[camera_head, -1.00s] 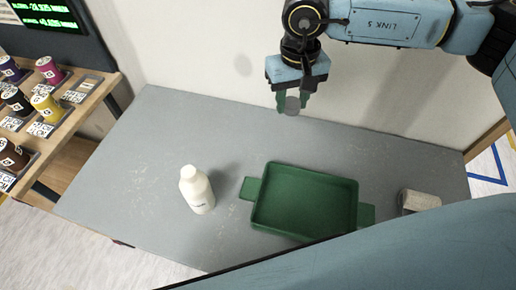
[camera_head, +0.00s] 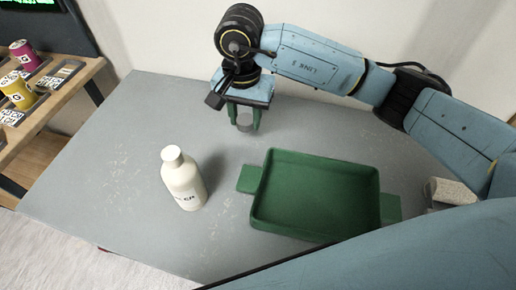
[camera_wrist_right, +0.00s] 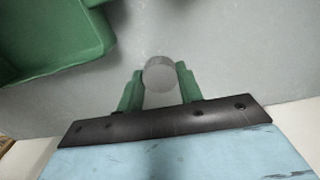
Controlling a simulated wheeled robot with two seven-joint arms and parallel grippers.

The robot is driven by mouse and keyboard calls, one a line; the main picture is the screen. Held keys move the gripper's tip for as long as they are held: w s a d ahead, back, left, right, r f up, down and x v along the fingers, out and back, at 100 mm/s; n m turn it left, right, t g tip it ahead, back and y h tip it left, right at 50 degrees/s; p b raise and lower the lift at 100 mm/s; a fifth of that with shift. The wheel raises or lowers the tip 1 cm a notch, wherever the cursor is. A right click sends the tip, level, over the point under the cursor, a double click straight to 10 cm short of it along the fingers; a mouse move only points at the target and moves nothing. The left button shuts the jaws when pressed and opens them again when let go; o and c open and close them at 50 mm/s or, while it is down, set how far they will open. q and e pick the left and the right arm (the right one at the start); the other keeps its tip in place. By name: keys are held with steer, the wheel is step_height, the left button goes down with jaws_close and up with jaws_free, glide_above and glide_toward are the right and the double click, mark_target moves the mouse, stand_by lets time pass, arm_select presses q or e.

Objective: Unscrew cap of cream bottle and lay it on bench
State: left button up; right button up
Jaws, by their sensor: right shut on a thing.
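The cream bottle (camera_head: 185,186) stands upright on the grey bench (camera_head: 110,150), left of the green tray. Its top end is pale and narrower than its body; I cannot tell whether that is a bare neck or a cap. My right gripper (camera_head: 245,122) is behind and to the right of the bottle, apart from it, with its fingers pointing down. Its green fingers are shut on a small grey round cap (camera_wrist_right: 160,74), which shows between the fingertips in the right wrist view. In the head view the cap hangs low near the bench's back part. My left gripper is not in view.
A green tray (camera_head: 259,222) with side handles stands right of the bottle. A pale roll-like object (camera_head: 452,192) lies at the bench's right. A wooden shelf (camera_head: 50,92) with coloured pots is at the left. The bench's left part is clear.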

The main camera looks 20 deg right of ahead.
mark_target(247, 143)
step_height(247, 143, down, 2)
steer(key=shift+f, duration=0.2)
step_height(247, 143, down, 3)
steer(key=shift+f+b, duration=0.15)
steer(key=shift+b, duration=0.4)
steer(key=shift+f, duration=0.3)
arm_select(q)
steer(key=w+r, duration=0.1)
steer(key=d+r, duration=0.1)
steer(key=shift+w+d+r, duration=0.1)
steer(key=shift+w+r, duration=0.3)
arm_select(e)
steer(key=shift+f, duration=0.1)
steer(key=o, duration=1.1)
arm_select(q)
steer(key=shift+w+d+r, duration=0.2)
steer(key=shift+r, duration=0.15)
